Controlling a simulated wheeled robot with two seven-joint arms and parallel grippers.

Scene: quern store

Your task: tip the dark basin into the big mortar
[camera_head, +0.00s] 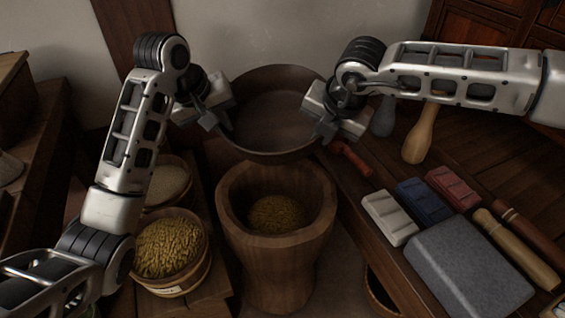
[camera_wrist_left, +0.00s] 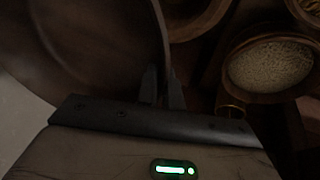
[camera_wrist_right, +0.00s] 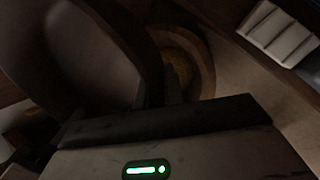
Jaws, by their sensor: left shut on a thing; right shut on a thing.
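The dark basin (camera_head: 268,112) is a wide, round bowl held in the air above and behind the big mortar. Its inside faces the head camera and looks empty. My left gripper (camera_head: 222,122) is shut on the basin's left rim; the left wrist view shows the rim between its fingers (camera_wrist_left: 162,88). My right gripper (camera_head: 322,130) is shut on the basin's right rim. The basin also shows in the right wrist view (camera_wrist_right: 85,50). The big wooden mortar (camera_head: 235,205) stands upright below, with yellow-brown grain (camera_head: 276,214) inside.
A tub of golden grain (camera_head: 168,246) and a tub of pale grain (camera_head: 166,186) stand left of the mortar. The right bench holds a grey stone slab (camera_head: 468,270), white (camera_head: 389,217), blue (camera_head: 425,200) and red (camera_head: 453,188) blocks, a wooden pestle (camera_head: 420,135) and several rods.

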